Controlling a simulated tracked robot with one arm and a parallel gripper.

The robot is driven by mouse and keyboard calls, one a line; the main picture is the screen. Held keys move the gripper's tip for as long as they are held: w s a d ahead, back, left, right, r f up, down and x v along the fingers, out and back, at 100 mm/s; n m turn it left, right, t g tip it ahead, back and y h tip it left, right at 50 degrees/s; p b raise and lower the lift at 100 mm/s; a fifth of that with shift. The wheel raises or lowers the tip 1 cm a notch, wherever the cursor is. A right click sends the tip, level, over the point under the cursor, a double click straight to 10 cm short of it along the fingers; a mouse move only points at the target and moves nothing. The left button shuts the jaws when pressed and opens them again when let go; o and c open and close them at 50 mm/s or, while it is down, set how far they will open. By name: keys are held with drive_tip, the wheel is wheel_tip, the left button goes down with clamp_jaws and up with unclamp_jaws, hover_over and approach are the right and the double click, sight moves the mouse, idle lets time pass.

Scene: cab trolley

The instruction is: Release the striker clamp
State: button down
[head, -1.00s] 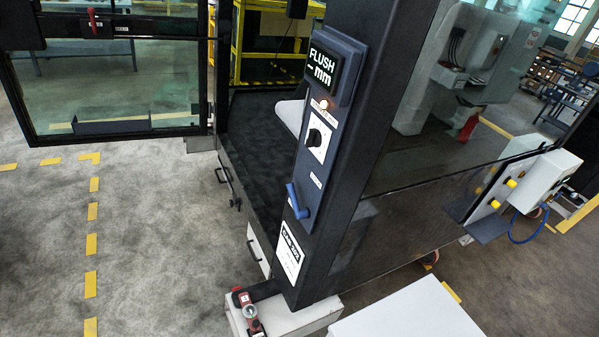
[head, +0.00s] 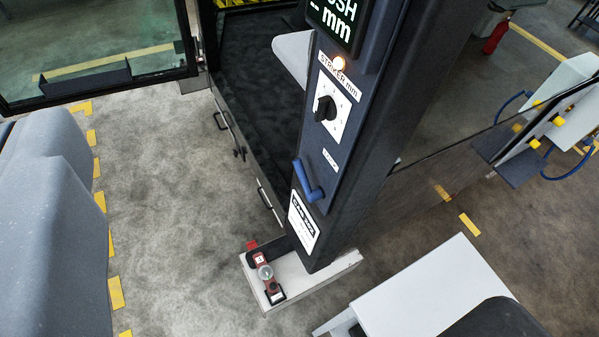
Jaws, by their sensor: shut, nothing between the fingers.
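A dark post carries a blue-grey panel. Low on the panel is a blue lever (head: 309,181), bent, with its upper part leaning up and left. A small white label (head: 330,159) above it is too small to read; the lever may be the striker clamp. Above is a black knob (head: 325,108) on a white dial, with a strip reading "STRIKER mm" (head: 338,75) and a lit lamp (head: 338,63). A display (head: 335,20) at the top is partly cut off and shows "mm". My gripper is not in view.
A red and black gauge tool (head: 265,275) lies on the pale foot (head: 340,262) of the post. A white box top (head: 430,290) is at lower right. A large grey shape (head: 50,220) fills the left, and a dark rounded shape (head: 498,320) the bottom right.

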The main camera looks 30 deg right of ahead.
drive_tip(key=w+a+r+m+t+y, duration=0.3)
drive_tip(key=w+a, duration=0.1)
drive_tip(key=w, duration=0.5)
drive_tip(key=m+g+h+b, duration=0.2)
drive_tip(key=m+g+h, duration=1.2)
drive_tip(key=m, duration=0.5)
hover_over(304, 182)
drive_tip(key=s+a, duration=0.2)
drive_tip(key=s, duration=0.1)
wheel_tip(304, 182, down, 41)
drive_tip(key=t, duration=0.1)
drive_tip(key=shift+w+f+t+h, duration=0.3)
drive_tip(key=shift+w+f+h, duration=0.1)
drive_tip(key=shift+w+f, duration=0.85)
